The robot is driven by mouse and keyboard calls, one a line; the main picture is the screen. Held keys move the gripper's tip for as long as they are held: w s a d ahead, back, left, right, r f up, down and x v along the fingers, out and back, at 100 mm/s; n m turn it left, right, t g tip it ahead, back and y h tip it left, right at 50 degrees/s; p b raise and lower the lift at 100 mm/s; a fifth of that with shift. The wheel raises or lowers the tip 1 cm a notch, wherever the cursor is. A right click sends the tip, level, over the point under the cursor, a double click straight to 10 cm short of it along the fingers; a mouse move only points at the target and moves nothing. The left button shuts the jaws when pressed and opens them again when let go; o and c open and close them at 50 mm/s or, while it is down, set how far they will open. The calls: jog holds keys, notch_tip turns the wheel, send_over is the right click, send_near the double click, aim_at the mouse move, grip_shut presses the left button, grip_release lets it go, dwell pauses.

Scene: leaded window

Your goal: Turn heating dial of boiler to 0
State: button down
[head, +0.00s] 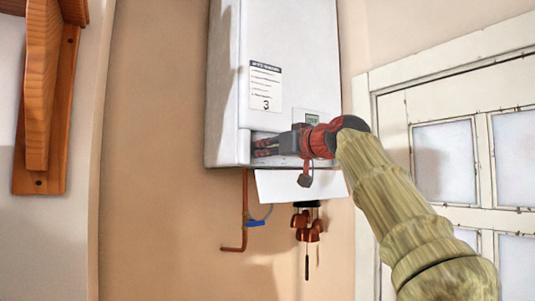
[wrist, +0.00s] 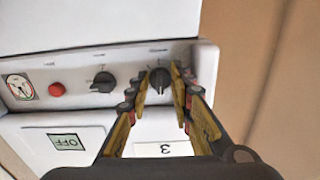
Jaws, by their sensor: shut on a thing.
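The white boiler (head: 290,50) hangs on the wall in the head view. My gripper (head: 258,147) reaches to its lower front panel from the right. In the wrist view the panel (wrist: 205,62) carries two dark dials. My fingers (wrist: 160,84) are closed around the dial (wrist: 159,78) nearer the panel's right end, one finger on each side of it. The other dial (wrist: 103,82) stands free to its left. The small print by the dials is too blurred to read, so I cannot tell which setting the held dial points to.
A red button (wrist: 56,89) and a round gauge (wrist: 20,86) sit farther left on the panel. A small display (wrist: 77,140) is on the boiler front. Copper pipe (head: 244,210) and fittings hang below. A wooden bracket (head: 40,90) is left, a paned window (head: 445,160) right.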

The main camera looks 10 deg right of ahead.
jog(key=shift+w+f+n, duration=0.1)
jog(key=shift+f+n, duration=0.15)
jog(key=shift+n, duration=0.05)
jog(key=c, duration=1.9)
grip_release()
jog(key=shift+r, duration=0.1)
jog(key=shift+r, duration=0.1)
jog(key=v, duration=1.2)
